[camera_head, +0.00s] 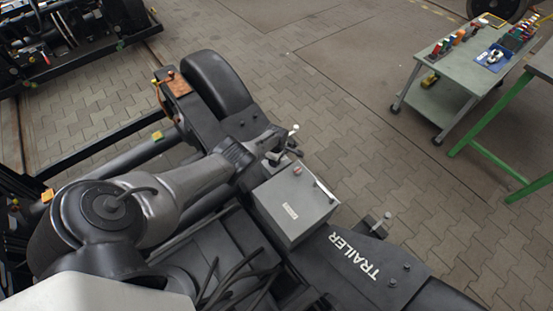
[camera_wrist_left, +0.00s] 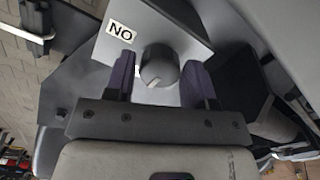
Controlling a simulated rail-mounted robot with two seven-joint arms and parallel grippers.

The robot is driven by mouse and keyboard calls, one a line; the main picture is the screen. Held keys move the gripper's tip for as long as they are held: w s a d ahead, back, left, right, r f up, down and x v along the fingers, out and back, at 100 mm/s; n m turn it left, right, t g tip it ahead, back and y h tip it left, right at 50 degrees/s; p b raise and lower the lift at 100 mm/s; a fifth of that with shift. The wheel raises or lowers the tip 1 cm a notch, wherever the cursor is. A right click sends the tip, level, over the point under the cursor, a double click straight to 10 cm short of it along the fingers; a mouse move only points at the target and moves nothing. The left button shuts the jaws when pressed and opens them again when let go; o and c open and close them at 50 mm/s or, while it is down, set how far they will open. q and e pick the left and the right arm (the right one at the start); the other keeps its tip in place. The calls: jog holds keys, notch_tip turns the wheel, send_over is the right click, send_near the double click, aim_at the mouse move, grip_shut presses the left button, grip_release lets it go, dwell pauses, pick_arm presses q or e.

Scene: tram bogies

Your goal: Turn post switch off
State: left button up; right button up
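The switch is a dark grey round knob (camera_wrist_left: 159,66) with a pale pointer mark, on a light grey plate in the left wrist view. A white label reading "NO" (camera_wrist_left: 121,31) is on the plate, left of the knob. My left gripper (camera_wrist_left: 160,74) is open, its two dark purple fingers on either side of the knob. Small gaps seem to show, but I cannot tell whether a finger touches it. In the head view my left gripper (camera_head: 280,152) is at the far end of the arm, beside a grey box; the knob cannot be made out there. My right gripper is not in view.
The grey box (camera_head: 293,207) with a red button and small label stands on the dark bogie frame marked "TRAILER" (camera_head: 353,256). A dark wheel (camera_head: 217,84) is behind. A trolley (camera_head: 451,75) with tools and a green-legged table (camera_head: 497,153) stand right. Paved floor lies between.

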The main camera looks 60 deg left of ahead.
pick_arm(q)
jog(key=shift+o, duration=1.2)
notch_tip(320, 180, up, 14)
jog(key=p, duration=1.2)
jog(key=shift+p, duration=0.35)
jog(key=shift+f, duration=0.1)
